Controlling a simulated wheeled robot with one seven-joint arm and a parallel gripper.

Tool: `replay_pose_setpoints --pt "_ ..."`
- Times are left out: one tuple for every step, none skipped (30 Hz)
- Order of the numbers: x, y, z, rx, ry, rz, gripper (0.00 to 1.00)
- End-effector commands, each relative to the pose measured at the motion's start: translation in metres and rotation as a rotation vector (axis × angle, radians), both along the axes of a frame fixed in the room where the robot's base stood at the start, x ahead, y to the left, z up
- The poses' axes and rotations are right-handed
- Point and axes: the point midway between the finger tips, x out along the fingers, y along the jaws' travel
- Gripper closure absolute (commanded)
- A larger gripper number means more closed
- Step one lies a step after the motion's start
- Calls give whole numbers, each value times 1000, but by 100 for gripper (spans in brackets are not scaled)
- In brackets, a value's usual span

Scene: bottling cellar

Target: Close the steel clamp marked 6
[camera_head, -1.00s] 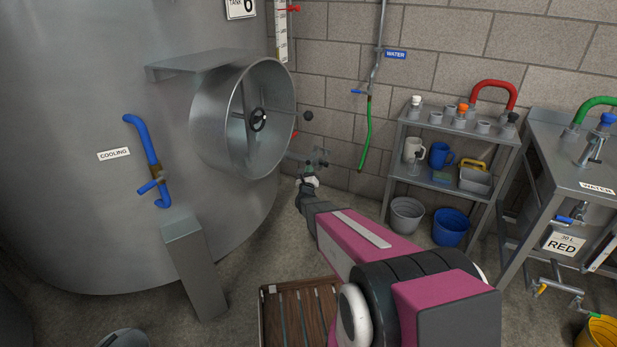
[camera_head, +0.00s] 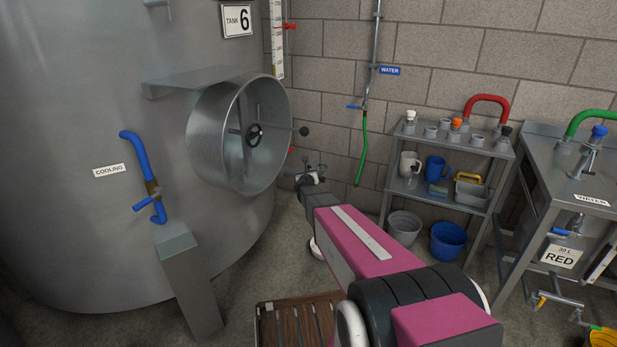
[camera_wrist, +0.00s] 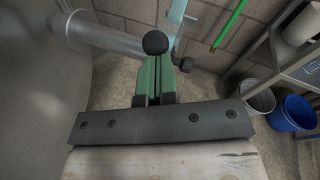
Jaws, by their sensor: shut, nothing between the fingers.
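Tank 6 (camera_head: 90,230) carries a round steel manway (camera_head: 205,140) with a black handwheel (camera_head: 254,134) inside its ring. A black ball knob (camera_head: 304,131) stands out at the ring's right side; I take it for the end of the clamp's handle.
The tank sign (camera_head: 237,20) reads 6. A grey post (camera_head: 190,285) stands before the tank, and a slatted wooden pallet (camera_head: 297,325) lies on the floor. A shelf (camera_head: 450,150) stands right, with a grey bucket (camera_head: 404,227) and a blue bucket (camera_head: 448,240) below. A green hose (camera_head: 362,150) hangs on the wall.

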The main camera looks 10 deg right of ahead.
Motion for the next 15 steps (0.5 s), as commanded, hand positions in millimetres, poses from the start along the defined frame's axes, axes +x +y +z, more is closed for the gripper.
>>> replay_pose_setpoints --pt "2 -1 1 0 0 0 100" --pt "2 -1 1 0 0 0 100" --pt "3 -2 2 0 -1 0 100" --pt "4 -3 3 0 -1 0 100" --pt "5 -4 3 0 -1 -1 100" --pt "7 -5 5 0 -1 -1 100" --pt "9 -6 6 0 -1 -1 100" --pt "10 -7 6 0 -1 -1 100" --pt "13 -9 8 0 -1 -1 100" --pt "15 -10 9 0 -2 -2 100" --pt "17 -12 10 0 -2 -2 100" --pt "20 -14 11 0 -3 -2 100" --pt "22 -16 13 0 -3 -2 100" --pt "25 -18 14 0 -3 -2 100" --pt "28 -20 15 0 -3 -2 100"
